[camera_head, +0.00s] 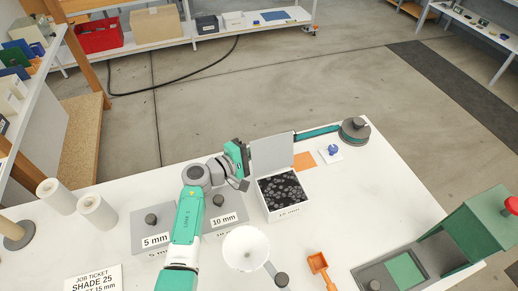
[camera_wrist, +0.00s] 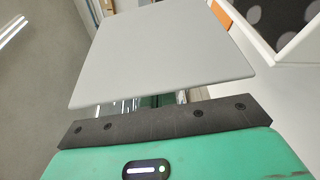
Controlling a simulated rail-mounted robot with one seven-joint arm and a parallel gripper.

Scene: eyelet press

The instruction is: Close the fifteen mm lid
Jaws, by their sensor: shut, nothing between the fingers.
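My gripper (camera_head: 243,157) is at the left edge of the lid, above the table. In the wrist view, the lid (camera_wrist: 160,50) covers most of the picture ahead of my gripper (camera_wrist: 152,102) and hides most of the fingers. The fingers look shut and empty. Whether they touch the lid I cannot tell. A corner of the box (camera_wrist: 302,38) shows at upper right.
Closed 5 mm (camera_head: 140,218) and 10 mm (camera_head: 232,205) boxes with dark knobs stand left of the open box. A white funnel (camera_head: 246,248) and an orange scoop (camera_head: 318,262) are in front. A dark round device (camera_head: 354,131) with a teal arm is behind right.

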